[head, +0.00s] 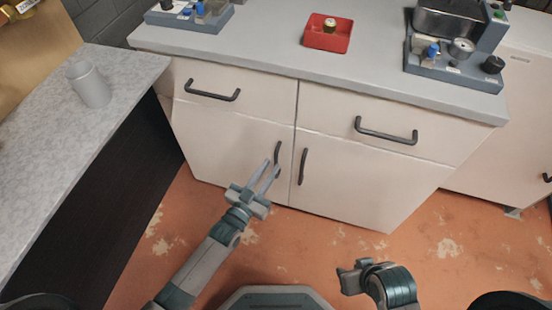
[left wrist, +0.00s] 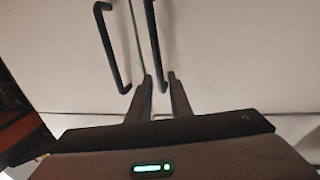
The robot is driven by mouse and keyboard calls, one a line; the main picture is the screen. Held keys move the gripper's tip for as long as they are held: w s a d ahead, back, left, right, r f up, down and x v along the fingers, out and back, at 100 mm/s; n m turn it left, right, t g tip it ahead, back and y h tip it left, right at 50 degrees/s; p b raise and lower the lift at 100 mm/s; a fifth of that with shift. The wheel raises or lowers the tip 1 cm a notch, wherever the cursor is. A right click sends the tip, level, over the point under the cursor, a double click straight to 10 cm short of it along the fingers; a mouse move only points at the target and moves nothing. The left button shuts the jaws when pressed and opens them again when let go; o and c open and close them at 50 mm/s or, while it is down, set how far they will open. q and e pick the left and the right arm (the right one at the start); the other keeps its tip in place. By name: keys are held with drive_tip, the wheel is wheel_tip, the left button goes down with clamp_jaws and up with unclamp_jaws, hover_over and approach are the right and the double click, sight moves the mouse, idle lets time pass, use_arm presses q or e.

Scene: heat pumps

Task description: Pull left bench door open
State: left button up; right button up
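The left bench door (head: 225,140) is closed, flush with the right door beside it.
Two drawers with horizontal handles (head: 213,96) sit above the doors. The benchtop (head: 270,45) holds a red tray (head: 328,42) and grey-blue fixtures (head: 455,75). The orange floor before the doors is clear.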

sight(275, 161)
use_arm(q)
drive_tip(key=shift+x, duration=2.35)
drive_tip(key=shift+c, duration=0.4)
clamp_jaws()
